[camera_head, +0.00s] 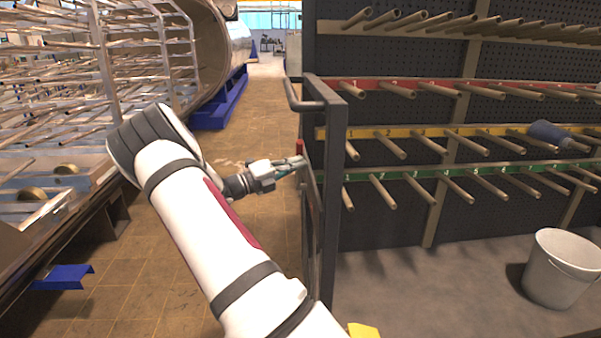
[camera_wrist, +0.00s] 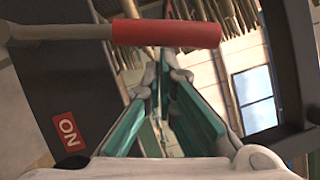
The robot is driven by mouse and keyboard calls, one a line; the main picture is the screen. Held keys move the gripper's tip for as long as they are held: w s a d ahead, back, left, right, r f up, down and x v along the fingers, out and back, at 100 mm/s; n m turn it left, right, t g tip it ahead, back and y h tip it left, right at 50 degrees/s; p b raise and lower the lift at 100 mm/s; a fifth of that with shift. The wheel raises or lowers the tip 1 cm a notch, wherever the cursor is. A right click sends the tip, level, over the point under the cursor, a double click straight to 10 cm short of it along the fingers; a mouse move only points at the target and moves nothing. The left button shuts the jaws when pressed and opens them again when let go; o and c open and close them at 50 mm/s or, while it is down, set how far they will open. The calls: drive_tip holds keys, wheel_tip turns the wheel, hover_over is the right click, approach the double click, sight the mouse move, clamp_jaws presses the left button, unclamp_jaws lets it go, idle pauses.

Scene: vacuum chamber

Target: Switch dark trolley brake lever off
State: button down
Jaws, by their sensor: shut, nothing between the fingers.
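The dark trolley (camera_head: 331,200) stands right of my arm, its upright frame and handle bar facing me. The brake lever's red grip (camera_head: 299,147) shows as a small red spot at the trolley's left side. In the wrist view the red grip (camera_wrist: 165,33) lies across the top on a grey rod, with a red ON label (camera_wrist: 68,132) on the dark panel below left. My gripper (camera_head: 299,162) is shut and empty beside the lever; in the wrist view its teal-padded fingers (camera_wrist: 164,68) point toward the red grip. I cannot tell whether they touch it.
A pegboard rack with several numbered pegs (camera_head: 455,140) fills the right side. A white bucket (camera_head: 555,275) stands on the floor at lower right. Metal racking (camera_head: 130,60) and a blue support (camera_head: 215,112) lie left. The tiled aisle between is clear.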

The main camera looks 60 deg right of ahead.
drive_tip(key=w+d+r+n, duration=0.1)
drive_tip(key=w+d+r+n+y, duration=0.1)
drive_tip(key=shift+w+d+n+t, duration=0.1)
drive_tip(key=shift+d+n+t, duration=0.2)
drive_tip(key=shift+n+t, duration=0.1)
drive_tip(key=shift+w+d+r, duration=0.15)
drive_tip(key=shift+w+d, duration=0.4)
drive_tip(key=shift+d, duration=0.05)
drive_tip(key=shift+r, duration=0.1)
drive_tip(key=shift+s+a+p, duration=0.2)
drive_tip(key=shift+s+p, duration=0.1)
drive_tip(key=shift+p, duration=0.25)
drive_tip(key=w+a, duration=0.1)
drive_tip(key=a, duration=1)
drive_tip(key=shift+w+p, duration=0.25)
drive_tip(key=shift+p, duration=0.2)
drive_tip(key=shift+a, duration=0.1)
